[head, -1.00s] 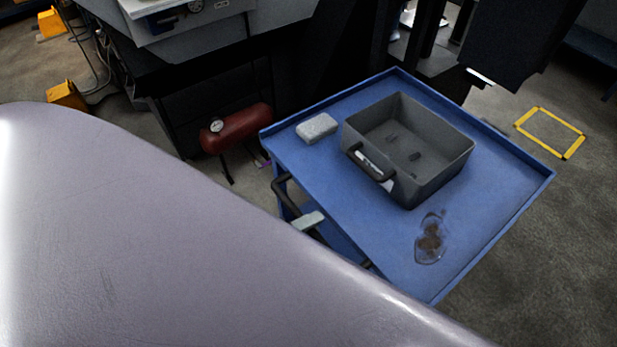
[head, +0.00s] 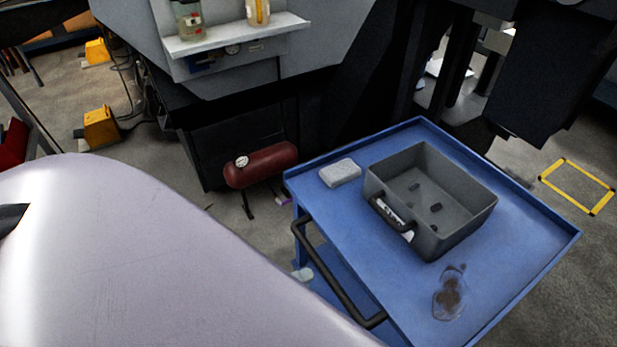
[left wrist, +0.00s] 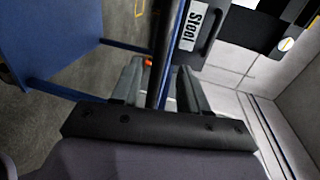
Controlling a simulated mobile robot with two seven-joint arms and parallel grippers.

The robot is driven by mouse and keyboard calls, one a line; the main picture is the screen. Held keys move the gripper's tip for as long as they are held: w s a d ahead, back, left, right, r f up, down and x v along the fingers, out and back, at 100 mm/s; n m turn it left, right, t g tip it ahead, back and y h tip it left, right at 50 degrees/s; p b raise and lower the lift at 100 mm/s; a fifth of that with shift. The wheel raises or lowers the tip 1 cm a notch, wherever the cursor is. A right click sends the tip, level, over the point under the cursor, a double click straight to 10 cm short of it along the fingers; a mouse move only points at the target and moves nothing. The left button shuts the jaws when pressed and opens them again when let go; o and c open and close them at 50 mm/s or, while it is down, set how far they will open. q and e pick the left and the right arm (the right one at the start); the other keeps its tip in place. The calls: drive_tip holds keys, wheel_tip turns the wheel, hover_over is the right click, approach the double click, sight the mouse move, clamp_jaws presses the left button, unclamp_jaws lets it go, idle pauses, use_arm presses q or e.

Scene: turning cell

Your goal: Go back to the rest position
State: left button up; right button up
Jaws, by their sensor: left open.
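My left gripper (left wrist: 160,70) shows in the left wrist view with its two grey fingers apart. A dark bar, apparently the cart handle, shows between the fingers; I cannot tell whether it lies between them or beyond them. My pale arm link hides the rest. My right gripper is not in view.
A red tank (head: 262,165) stands left of the cart. A yellow floor frame (head: 577,187) lies at right.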

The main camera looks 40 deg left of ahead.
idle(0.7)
use_arm(q)
drive_tip(key=d+r+n+g+y+p, duration=0.1)
drive_tip(key=r+n+g+p, duration=0.1)
drive_tip(key=r+n+p, duration=0.3)
drive_tip(key=s+d+r+n+g+y+p, duration=0.1)
drive_tip(key=r+n+p, duration=0.5)
drive_tip(key=n, duration=0.8)
drive_tip(key=shift+s+d+r+n+g+y+p, duration=0.15)
drive_tip(key=shift+s+d+n+g+y+p, duration=0.15)
drive_tip(key=shift+d+g+y+p, duration=0.45)
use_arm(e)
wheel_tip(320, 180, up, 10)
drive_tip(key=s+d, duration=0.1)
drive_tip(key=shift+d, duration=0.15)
use_arm(q)
drive_tip(key=shift+a, duration=0.2)
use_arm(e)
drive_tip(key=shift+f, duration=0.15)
